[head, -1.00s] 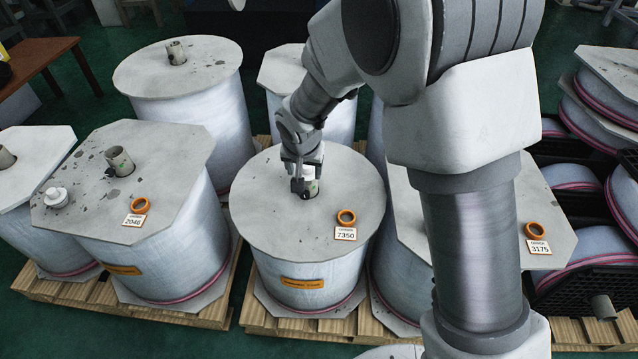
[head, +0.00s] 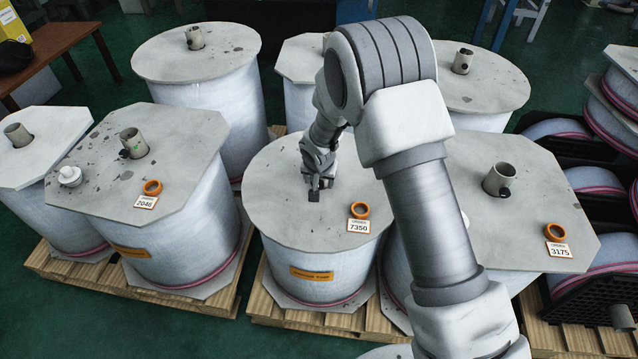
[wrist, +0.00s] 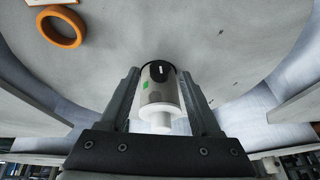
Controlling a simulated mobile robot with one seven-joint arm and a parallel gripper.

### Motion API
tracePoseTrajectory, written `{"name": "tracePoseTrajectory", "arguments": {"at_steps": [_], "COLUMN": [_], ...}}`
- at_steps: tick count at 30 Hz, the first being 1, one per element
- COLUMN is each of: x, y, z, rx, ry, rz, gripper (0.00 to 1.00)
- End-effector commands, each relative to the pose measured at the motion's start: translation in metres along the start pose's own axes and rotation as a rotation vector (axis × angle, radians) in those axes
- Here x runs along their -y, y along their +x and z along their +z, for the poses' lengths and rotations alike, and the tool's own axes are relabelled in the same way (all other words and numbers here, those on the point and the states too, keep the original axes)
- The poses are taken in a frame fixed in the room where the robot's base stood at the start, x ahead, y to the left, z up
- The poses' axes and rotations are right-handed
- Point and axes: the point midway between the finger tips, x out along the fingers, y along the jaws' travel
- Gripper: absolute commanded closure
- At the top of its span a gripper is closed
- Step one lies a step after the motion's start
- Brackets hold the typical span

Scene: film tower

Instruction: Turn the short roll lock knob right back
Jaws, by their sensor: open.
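The short roll (head: 275,215), with order card 7350, stands in the middle of the head view. My gripper (head: 315,190) is over its top and hides the core stub there. In the wrist view, the grey core stub (wrist: 158,95) lies between the open fingers of my gripper (wrist: 160,78), with a gap on each side. A black lock knob with a white line (wrist: 158,70) shows at the stub's far end. A green mark is on the stub. A white plug (wrist: 158,122) sits at its near end.
An orange ring (head: 359,210) lies on the short roll by its card; it also shows in the wrist view (wrist: 61,26). Roll 2046 (head: 185,125) stands left, with a loose white plug (head: 69,176). Roll 3175 (head: 470,155) stands right. Rolls behind leave little side room.

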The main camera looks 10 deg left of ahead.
Motion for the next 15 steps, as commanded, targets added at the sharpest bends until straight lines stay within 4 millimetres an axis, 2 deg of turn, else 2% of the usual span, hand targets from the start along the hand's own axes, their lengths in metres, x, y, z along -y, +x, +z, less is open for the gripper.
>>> {"name": "tracePoseTrajectory", "arguments": {"at_steps": [4,14,15], "x": [-0.0001,0.0002,0.0002], "y": [0.0120,0.0141,0.0141], "z": [0.0003,-0.0001,-0.0001], "rx": [0.000,0.000,0.000], "ry": [-0.001,-0.001,-0.001], "rz": [0.000,0.000,0.000], "gripper": [0.36,0.36,0.41]}}
